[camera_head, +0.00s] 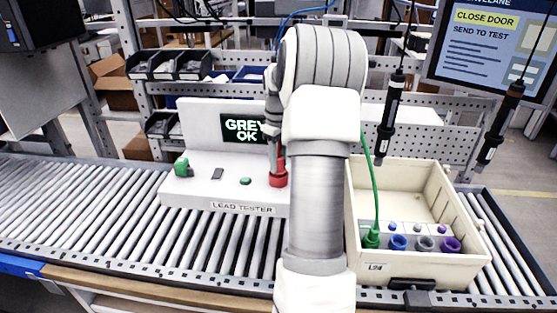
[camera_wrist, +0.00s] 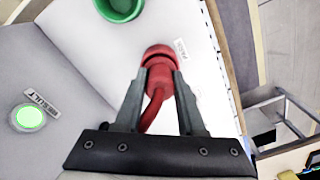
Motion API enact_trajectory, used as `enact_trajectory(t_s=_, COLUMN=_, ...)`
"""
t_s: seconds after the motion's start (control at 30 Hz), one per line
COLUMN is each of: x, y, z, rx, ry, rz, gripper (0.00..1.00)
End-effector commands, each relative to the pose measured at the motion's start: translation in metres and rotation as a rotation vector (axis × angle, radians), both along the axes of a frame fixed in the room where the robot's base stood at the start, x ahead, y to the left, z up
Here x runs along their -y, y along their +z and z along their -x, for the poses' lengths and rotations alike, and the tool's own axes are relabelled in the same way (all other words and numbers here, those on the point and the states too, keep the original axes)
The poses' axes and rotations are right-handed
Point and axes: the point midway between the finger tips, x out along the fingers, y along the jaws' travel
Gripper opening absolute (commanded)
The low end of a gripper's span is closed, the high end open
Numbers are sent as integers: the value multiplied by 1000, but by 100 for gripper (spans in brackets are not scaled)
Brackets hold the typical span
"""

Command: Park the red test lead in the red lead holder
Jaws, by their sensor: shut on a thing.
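The red test lead (camera_wrist: 159,78) is between the two fingers of my gripper (camera_wrist: 160,82) in the wrist view, its red cable curving down between them. Its far end meets the round red holder (camera_wrist: 158,52); red on red, I cannot tell how deep it sits. In the head view, the red holder (camera_head: 278,180) stands at the right end of the white lead tester (camera_head: 240,208). My gripper (camera_head: 274,150) points down over it, shut on the lead and partly hidden by my arm. A green holder (camera_head: 181,166) is at the tester's left end.
The tester screen (camera_head: 243,128) reads "GREY OK". A result lamp (camera_wrist: 28,117) glows green. Right of my arm, a cream crate (camera_head: 415,268) holds green, blue, grey and purple connectors, with a green cable (camera_head: 371,180) rising from it. Two black drivers (camera_head: 390,115) hang above.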

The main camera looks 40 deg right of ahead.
Motion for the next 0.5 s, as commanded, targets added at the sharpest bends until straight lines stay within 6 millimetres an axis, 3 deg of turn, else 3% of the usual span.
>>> enact_trajectory(t_s=0.47, x=0, y=-6, z=0, rx=0, ry=0, rz=0, gripper=0)
enact_trajectory(t_s=0.5, x=0, y=-6, z=0, rx=0, ry=0, rz=0, gripper=46)
